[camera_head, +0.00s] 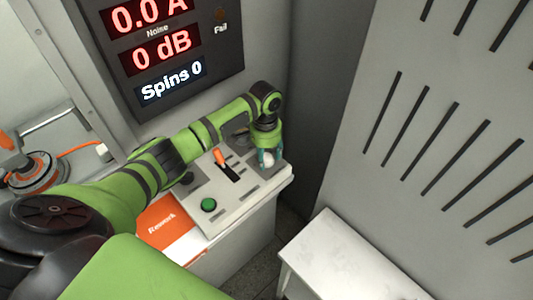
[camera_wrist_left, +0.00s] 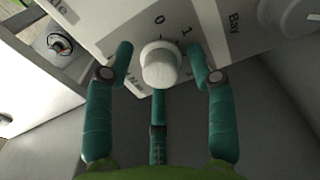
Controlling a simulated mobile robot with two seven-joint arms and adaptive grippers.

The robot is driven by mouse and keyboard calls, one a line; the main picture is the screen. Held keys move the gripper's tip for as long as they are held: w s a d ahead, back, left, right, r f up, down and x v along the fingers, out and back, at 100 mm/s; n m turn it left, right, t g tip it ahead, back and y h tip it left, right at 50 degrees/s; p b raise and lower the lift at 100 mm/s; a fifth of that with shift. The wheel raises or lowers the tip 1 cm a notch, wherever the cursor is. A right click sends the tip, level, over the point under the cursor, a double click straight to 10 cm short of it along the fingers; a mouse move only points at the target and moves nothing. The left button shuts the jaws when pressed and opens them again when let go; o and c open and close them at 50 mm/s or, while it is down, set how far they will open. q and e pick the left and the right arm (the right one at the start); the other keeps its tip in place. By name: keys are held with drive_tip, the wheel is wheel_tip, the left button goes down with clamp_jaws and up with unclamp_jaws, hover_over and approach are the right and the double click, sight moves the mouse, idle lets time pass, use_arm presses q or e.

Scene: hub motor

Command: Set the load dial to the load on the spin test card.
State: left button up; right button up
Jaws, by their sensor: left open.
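My left gripper (camera_head: 268,157) is over the right end of the control panel (camera_head: 228,216). In the left wrist view, its open teal fingers (camera_wrist_left: 160,62) stand on both sides of a white round knob (camera_wrist_left: 160,66), with a gap on each side. Printed marks 0 and 1 show beside the knob; its other marks are hidden or cut off, so I cannot read its name or setting. The knob also shows in the head view (camera_head: 268,159), partly covered by the fingers. No spin test card shows. My right gripper is not in view.
The panel also has an orange-handled lever (camera_head: 221,158) and a green button (camera_head: 208,204). An orange Rework surface (camera_head: 166,222) is at its left. A display (camera_head: 165,50) above reads 0.0 A, 0 dB, Spins 0. A white table (camera_head: 345,262) stands at the lower right.

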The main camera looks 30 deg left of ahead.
use_arm(q)
drive_tip(key=c, duration=0.7)
clamp_jaws()
drive_tip(key=shift+r+m+p, duration=0.1)
drive_tip(key=shift+m+p, duration=0.85)
drive_tip(key=shift+m, duration=0.65)
drive_tip(key=shift+w+m+p, duration=0.1)
drive_tip(key=shift+m+p, duration=0.45)
drive_tip(key=shift+m, duration=1.75)
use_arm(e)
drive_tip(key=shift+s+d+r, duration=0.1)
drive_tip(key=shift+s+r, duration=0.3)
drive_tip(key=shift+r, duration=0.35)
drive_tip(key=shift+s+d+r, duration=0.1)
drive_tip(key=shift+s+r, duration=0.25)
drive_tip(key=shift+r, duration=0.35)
use_arm(q)
drive_tip(key=o, duration=0.7)
unclamp_jaws()
